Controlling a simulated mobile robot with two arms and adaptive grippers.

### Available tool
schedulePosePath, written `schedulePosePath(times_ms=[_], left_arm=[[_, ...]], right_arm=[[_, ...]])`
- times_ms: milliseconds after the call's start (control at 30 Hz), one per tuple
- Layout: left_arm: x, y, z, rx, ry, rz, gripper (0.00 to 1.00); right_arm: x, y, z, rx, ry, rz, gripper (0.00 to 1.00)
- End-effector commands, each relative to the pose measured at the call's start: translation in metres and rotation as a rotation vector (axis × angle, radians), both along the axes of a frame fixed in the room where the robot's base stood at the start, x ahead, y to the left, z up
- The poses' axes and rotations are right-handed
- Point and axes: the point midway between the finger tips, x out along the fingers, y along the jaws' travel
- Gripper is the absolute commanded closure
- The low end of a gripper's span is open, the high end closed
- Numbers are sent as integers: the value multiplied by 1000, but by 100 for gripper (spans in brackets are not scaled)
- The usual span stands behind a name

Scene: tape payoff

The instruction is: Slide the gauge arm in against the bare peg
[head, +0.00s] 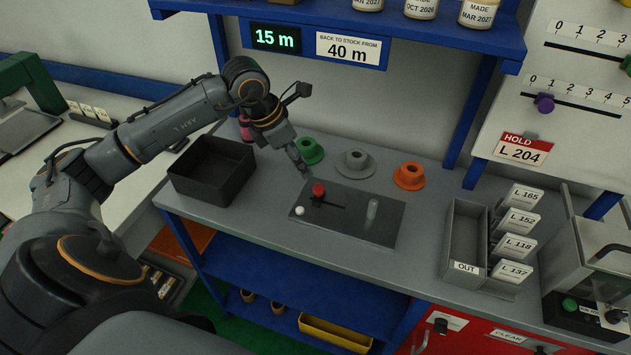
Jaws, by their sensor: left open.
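A dark grey plate (347,229) lies on the grey bench. A red knob (319,190), which seems to belong to the gauge arm, stands toward its left half, beside a short dark slot (332,204). A bare pale grey peg (372,209) stands upright to the right of the knob, clearly apart from it. A small white ball-like piece (299,211) sits near the plate's left edge. My left gripper (303,167) is open, pointing down just behind and left of the red knob, apart from it. My right gripper is out of view.
Green (309,151), grey (355,163) and orange (409,176) flanged spools stand behind the plate. A black bin (211,169) is to the left. An OUT tray (466,238) and several labelled cards (520,221) are to the right. A blue shelf (420,32) overhangs the back.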

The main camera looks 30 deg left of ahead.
Motion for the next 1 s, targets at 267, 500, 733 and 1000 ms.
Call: schedulePosePath(times_ms=[267,500,733,1000], left_arm=[[19,-14,-54,-7,4,0,50],[31,-20,-87,-6,1,0,50],[34,-22,-97,-3,-1,-1,50],[34,-22,-97,-3,-1,-1,64]], right_arm=[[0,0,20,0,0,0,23],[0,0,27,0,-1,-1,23],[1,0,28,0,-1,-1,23],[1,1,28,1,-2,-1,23]])
